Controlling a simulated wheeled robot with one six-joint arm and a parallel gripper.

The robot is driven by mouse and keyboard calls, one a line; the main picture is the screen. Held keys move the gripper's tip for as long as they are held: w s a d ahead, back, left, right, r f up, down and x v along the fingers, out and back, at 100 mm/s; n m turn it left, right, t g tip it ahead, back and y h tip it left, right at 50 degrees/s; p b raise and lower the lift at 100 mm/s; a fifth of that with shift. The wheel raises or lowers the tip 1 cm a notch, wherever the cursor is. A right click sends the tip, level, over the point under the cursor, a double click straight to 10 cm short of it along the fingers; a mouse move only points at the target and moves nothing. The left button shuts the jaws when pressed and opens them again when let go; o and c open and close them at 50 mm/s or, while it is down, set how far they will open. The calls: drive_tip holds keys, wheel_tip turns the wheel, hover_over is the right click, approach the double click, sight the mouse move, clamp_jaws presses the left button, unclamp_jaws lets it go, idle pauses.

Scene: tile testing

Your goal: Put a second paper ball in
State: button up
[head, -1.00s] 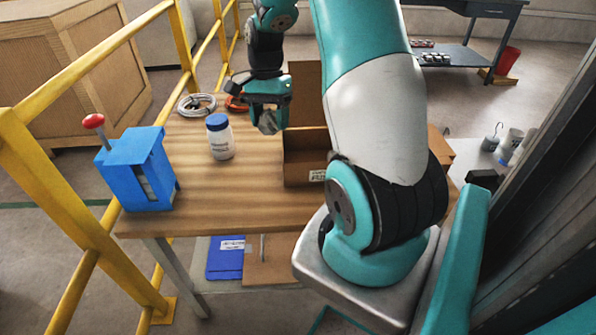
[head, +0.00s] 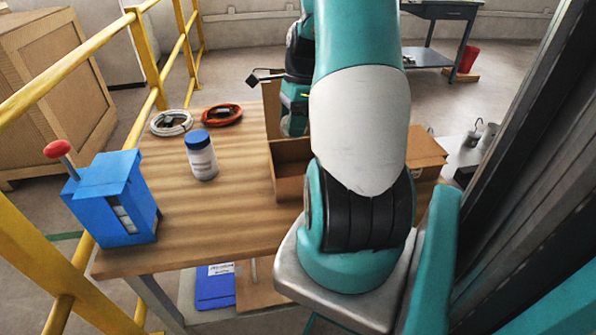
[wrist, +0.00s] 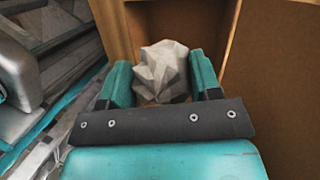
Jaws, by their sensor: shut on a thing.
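A grey crumpled paper ball (wrist: 162,72) sits between the two fingers of my gripper (wrist: 161,80) in the wrist view, and the gripper is shut on it. In the head view my gripper (head: 294,122) hangs at the open cardboard box (head: 291,172) on the wooden table, partly hidden behind my arm. The ball cannot be made out in the head view. The brown box wall (wrist: 185,25) shows just beyond the ball in the wrist view. The inside of the box is mostly hidden in the head view.
A white bottle with a blue lid (head: 201,158) stands left of the box. A white cable coil (head: 171,123) and an orange one (head: 222,115) lie behind it. A blue lever box (head: 115,198) stands at the table's left edge, by yellow railings (head: 150,60).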

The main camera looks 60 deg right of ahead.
wheel_tip(320, 180, down, 14)
drive_tip(key=shift+f+b, duration=0.15)
drive_tip(key=shift+b, duration=0.75)
drive_tip(key=shift+f, duration=0.1)
drive_tip(key=o, duration=0.9)
